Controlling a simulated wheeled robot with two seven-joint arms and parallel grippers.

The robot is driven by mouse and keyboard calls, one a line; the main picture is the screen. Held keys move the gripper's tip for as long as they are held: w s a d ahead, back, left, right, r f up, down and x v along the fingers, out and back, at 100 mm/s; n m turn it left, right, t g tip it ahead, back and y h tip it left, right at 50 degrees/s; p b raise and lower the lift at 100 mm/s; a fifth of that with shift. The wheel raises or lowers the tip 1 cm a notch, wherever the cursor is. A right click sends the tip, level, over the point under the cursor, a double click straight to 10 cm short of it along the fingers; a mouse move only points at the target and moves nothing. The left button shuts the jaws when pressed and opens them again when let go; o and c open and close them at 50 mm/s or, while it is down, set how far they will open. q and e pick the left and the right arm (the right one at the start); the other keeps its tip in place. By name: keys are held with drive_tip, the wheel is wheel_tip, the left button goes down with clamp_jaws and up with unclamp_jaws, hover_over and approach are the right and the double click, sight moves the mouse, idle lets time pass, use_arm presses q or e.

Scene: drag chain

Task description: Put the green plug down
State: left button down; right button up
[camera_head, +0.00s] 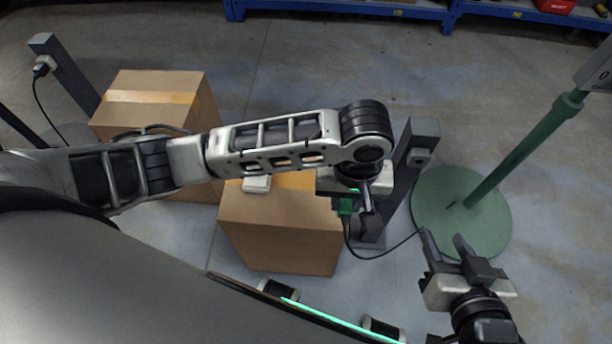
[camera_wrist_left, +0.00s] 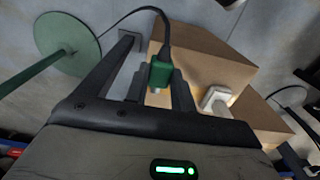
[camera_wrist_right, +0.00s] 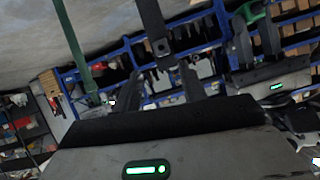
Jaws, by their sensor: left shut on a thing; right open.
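The green plug (camera_wrist_left: 160,74) is between the fingers of my left gripper (camera_wrist_left: 163,88), which is shut on it. Its black cable runs up and away in the left wrist view. In the head view the green plug (camera_head: 345,207) hangs under my left gripper (camera_head: 357,203), beside the near cardboard box's right edge. My right gripper (camera_head: 449,249) is open and empty at the lower right, near the green round base. In the right wrist view its fingers (camera_wrist_right: 170,90) are apart with nothing between them.
Two cardboard boxes stand on the floor, a far one (camera_head: 146,92) and a near one (camera_head: 282,234). A white socket piece (camera_head: 257,184) lies on the near box. A dark post (camera_head: 398,180) stands beside it. A green pole on a round base (camera_head: 436,211) is at right.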

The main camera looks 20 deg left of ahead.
use_arm(q)
drive_tip(key=w+a+f+b, duration=0.3)
drive_tip(key=w+a+f, duration=0.4)
drive_tip(key=shift+w+a+f+b, duration=0.15)
drive_tip(key=shift+a+b, duration=0.05)
drive_tip(key=shift+b, duration=0.1)
drive_tip(key=shift+w+a+f, duration=0.15)
drive_tip(key=shift+f, duration=0.1)
drive_tip(key=shift+w+a+f, duration=0.2)
drive_tip(key=shift+w+f, duration=0.05)
drive_tip(key=shift+f, duration=0.1)
wheel_tip(320, 180, down, 3)
drive_tip(key=shift+w+a+f+b, duration=0.15)
drive_tip(key=shift+f+b, duration=0.05)
drive_tip(key=shift+b, duration=0.7)
drive_tip(key=shift+f, duration=0.1)
use_arm(e)
wheel_tip(320, 180, down, 10)
drive_tip(key=a+g, duration=0.2)
drive_tip(key=shift+w+a+f+y, duration=0.15)
drive_tip(key=shift+w+a+y, duration=0.15)
drive_tip(key=shift+w+y, duration=0.1)
